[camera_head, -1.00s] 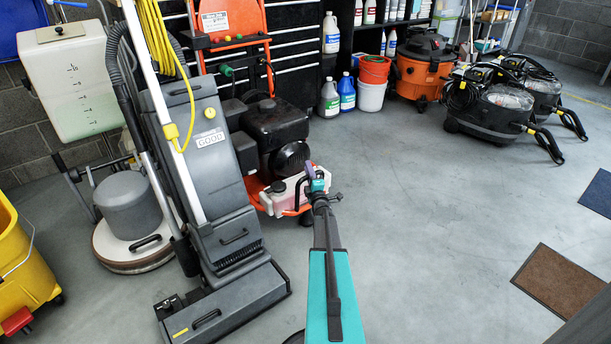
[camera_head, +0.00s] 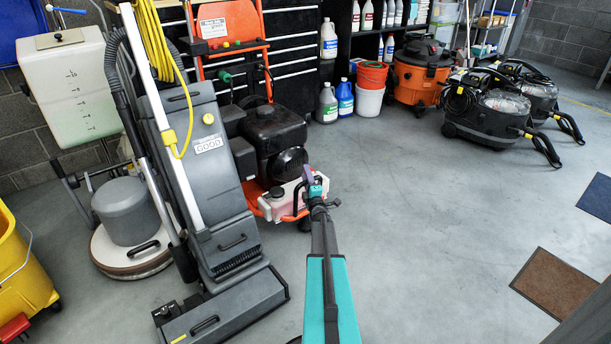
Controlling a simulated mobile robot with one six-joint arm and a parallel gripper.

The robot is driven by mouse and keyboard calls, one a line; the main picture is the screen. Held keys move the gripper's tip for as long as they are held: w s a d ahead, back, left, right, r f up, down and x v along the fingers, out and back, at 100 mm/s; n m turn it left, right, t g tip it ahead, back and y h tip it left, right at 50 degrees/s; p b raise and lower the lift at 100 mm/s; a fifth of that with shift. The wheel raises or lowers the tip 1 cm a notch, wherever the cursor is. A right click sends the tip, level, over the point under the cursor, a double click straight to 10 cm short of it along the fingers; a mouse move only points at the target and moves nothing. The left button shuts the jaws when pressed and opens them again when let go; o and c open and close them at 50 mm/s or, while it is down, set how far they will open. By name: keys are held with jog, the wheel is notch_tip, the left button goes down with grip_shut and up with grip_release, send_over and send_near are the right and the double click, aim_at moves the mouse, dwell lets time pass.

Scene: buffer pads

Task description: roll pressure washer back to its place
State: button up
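The pressure washer (camera_head: 275,130) has an orange frame, a black engine and a white tank low at its front. It stands upright on the floor against the black drawer cabinet, behind and right of the grey upright vacuum. Its tall orange handle (camera_head: 232,28) carries a white label. My gripper (camera_head: 314,186), at the end of my teal arm, is in front of the washer's lower right, by the white tank. In the picture it overlaps the washer's edge; I cannot tell whether it touches. Its fingers are too small and dark to read.
The grey upright vacuum (camera_head: 215,205) stands close on the left, with a floor polisher (camera_head: 125,215) and a yellow bucket (camera_head: 22,265) beyond it. Buckets (camera_head: 369,100), an orange shop vacuum (camera_head: 417,72) and black extractors (camera_head: 490,110) line the back. Open floor (camera_head: 430,220) lies to the right.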

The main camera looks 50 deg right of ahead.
jog(key=p+v, duration=0.3)
jog(key=v, duration=1)
jog(key=shift+s, duration=0.1)
